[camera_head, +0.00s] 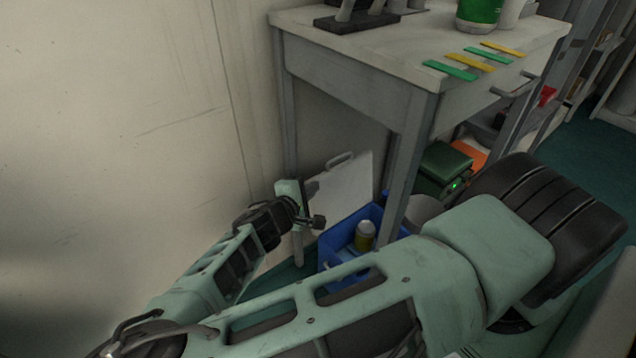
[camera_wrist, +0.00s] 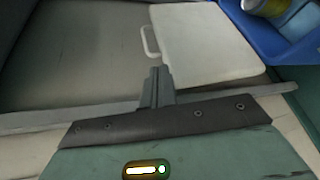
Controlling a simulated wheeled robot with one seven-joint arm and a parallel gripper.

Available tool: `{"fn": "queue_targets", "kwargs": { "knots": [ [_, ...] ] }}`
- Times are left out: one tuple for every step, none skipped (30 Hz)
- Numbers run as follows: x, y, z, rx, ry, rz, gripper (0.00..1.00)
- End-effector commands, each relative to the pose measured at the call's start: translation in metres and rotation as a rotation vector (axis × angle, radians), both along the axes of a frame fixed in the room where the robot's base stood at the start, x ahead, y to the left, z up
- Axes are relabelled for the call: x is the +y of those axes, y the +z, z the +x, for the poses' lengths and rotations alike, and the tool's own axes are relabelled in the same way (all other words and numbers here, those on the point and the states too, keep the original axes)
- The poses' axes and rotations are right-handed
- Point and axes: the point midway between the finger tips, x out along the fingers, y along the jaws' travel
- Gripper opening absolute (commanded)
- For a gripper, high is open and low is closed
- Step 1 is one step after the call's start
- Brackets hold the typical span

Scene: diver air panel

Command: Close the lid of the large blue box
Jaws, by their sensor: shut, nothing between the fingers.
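The large blue box (camera_head: 338,244) stands on the floor under the table, with its white lid (camera_head: 345,192) raised and leaning back. The lid has a grey handle on its top edge. A yellow and white can (camera_head: 365,235) is inside the box. In the wrist view the lid (camera_wrist: 207,42) is beyond my fingers, and part of the blue box (camera_wrist: 278,38) shows at top right. My gripper (camera_wrist: 157,82) is shut and empty; in the head view it (camera_head: 306,196) is at the lid's left side. I cannot tell whether it touches the lid.
The table (camera_head: 358,42) has legs close around the box, one (camera_head: 406,165) at its right. A wall (camera_head: 120,120) is close on the left. A green case (camera_head: 443,168) with a lit light is behind, right of the box. Small green and yellow strips lie on the tabletop.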

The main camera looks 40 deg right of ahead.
Motion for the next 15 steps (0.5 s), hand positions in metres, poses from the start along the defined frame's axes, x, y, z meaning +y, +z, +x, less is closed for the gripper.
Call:
{"fn": "queue_targets", "kwargs": {
  "knots": [
    [0.003, -0.006, 0.01, -0.023, 0.039, -0.035, 0.0],
    [0.005, -0.005, 0.014, -0.033, 0.055, -0.049, 0.0],
    [0.006, -0.003, 0.019, -0.043, 0.072, -0.063, 0.0],
    [0.007, -0.002, 0.021, -0.05, 0.082, -0.071, 0.0],
    [0.008, -0.001, 0.023, -0.054, 0.089, -0.077, 0.0],
    [0.008, -0.001, 0.025, -0.058, 0.096, -0.083, 0.0],
    [0.008, 0.0, 0.027, -0.06, 0.098, -0.084, 0.0],
    [0.006, 0.0, 0.028, -0.061, 0.099, -0.085, 0.0],
    [0.003, -0.001, 0.03, -0.062, 0.098, -0.085, 0.0],
    [0.0, -0.001, 0.031, -0.062, 0.098, -0.085, 0.0],
    [-0.003, -0.002, 0.033, -0.062, 0.097, -0.085, 0.0],
    [-0.009, -0.004, 0.036, -0.061, 0.095, -0.086, 0.0],
    [-0.014, -0.005, 0.038, -0.061, 0.095, -0.086, 0.0],
    [-0.019, -0.007, 0.041, -0.061, 0.094, -0.085, 0.0],
    [-0.025, -0.008, 0.044, -0.062, 0.094, -0.085, 0.0]
  ]
}}
